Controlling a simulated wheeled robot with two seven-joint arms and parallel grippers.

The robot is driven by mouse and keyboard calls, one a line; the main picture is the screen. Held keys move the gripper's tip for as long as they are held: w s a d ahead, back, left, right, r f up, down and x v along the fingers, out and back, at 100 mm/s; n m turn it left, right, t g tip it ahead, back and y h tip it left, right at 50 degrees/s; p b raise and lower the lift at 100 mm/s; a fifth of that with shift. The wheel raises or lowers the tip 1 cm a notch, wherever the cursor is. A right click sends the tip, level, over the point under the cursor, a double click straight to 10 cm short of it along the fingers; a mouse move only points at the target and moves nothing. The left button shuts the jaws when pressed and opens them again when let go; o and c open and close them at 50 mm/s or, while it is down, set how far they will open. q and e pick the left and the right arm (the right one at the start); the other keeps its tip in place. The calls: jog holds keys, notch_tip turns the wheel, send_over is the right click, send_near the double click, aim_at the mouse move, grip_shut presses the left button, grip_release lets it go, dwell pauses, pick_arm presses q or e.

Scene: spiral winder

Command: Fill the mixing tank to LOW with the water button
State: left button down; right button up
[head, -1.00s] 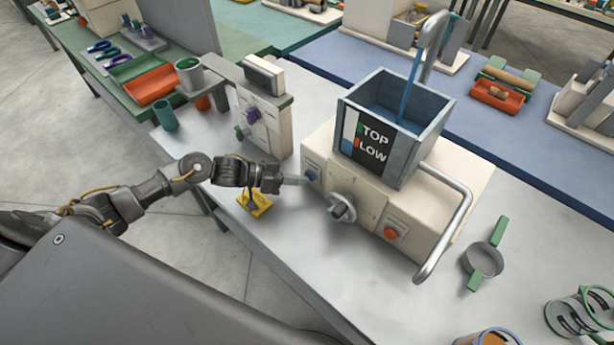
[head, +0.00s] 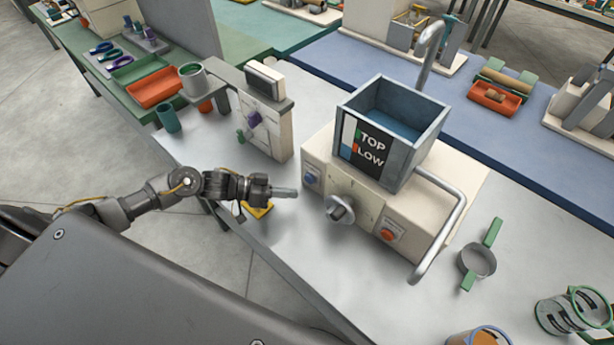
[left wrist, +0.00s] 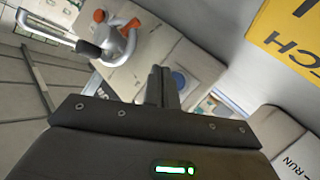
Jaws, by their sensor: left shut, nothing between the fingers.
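The mixing tank (head: 418,160) is an open blue-grey box marked TOP and LOW, on a cream machine (head: 452,215). Blue water (head: 398,122) shows inside; its exact level against the LOW mark cannot be read. No stream falls from the spout (head: 428,55). The blue button (head: 310,179) is on the machine's front left and also shows in the left wrist view (left wrist: 180,80), partly behind the fingers. My left gripper (head: 293,193) is shut and empty, its tips a little short of the blue button; the shut fingers also show in the left wrist view (left wrist: 163,85). My right gripper is not in view.
A grey knob (head: 340,209) and an orange button (head: 388,234) share the front panel. A bent handle (head: 440,235) sticks out at the right.

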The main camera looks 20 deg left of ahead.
pick_arm(q)
jog(key=shift+s+a+p, duration=0.2)
jog(key=shift+s, duration=0.3)
jog(key=shift+s+a+p, duration=0.15)
jog(key=shift+s+p, duration=0.05)
jog(key=shift+s, duration=0.3)
dwell(0.4)
